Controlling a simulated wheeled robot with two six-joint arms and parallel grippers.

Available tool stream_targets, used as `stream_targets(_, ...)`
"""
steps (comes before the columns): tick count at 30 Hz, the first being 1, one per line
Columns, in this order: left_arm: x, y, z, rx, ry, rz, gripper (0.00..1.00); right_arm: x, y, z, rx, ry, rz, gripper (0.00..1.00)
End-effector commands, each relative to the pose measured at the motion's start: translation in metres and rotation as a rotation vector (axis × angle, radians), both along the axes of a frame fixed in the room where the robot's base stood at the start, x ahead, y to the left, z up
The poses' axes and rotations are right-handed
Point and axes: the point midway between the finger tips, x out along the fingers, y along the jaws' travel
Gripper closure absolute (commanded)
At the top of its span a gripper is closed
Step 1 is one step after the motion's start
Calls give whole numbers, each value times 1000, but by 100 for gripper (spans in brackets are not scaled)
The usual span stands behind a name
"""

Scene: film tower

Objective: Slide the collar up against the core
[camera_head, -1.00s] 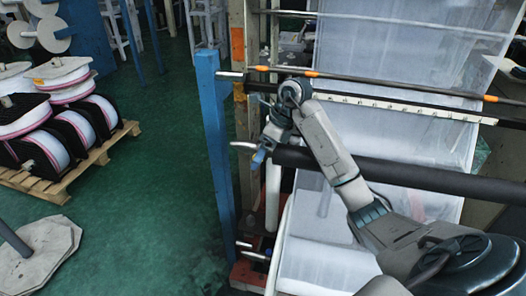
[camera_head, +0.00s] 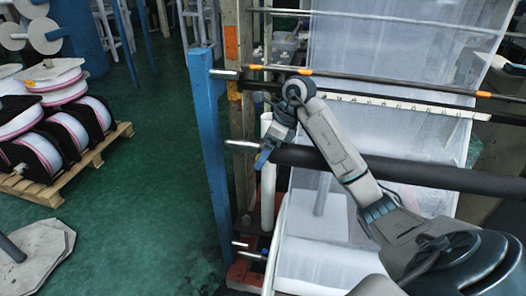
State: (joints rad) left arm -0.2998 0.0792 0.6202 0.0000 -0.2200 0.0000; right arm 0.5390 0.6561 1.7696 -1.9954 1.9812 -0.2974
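The core appears as a dark, thick roller (camera_head: 400,170) across the white film, sloping slightly down to the right. A bare metal shaft end (camera_head: 240,146) sticks out at its left, towards the blue post. My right gripper (camera_head: 265,154) is at the left end of the core, beside the shaft, with its arm coming in from the right. A small blue piece (camera_head: 263,158) shows at its fingertips; I cannot tell whether it is the collar or part of the gripper. No collar is clearly visible apart from it. The gripper's opening is too small to judge. My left gripper is out of view.
A blue post (camera_head: 208,130) stands left of the shaft end. A thin rod with orange marks (camera_head: 390,84) and a marked bar cross the film (camera_head: 400,40) above the core. A pallet (camera_head: 50,185) with reels stands at left. Green floor between is clear.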

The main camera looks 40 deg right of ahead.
Motion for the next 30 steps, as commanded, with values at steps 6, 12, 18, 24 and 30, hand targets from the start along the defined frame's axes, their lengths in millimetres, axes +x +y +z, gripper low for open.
stream_targets(6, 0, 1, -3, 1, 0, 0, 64, -5, -5, -1, -2, 1, 0, 50)
stream_targets(12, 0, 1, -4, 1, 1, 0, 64, -8, -7, -1, -2, 2, -1, 50)
stream_targets(18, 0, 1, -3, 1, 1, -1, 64, -8, -7, -1, -2, 4, -1, 50)
stream_targets(24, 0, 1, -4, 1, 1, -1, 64, -8, -7, -1, -2, 4, -1, 0)
stream_targets(30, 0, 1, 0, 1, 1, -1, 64, -9, -9, 6, -2, 2, -2, 0)
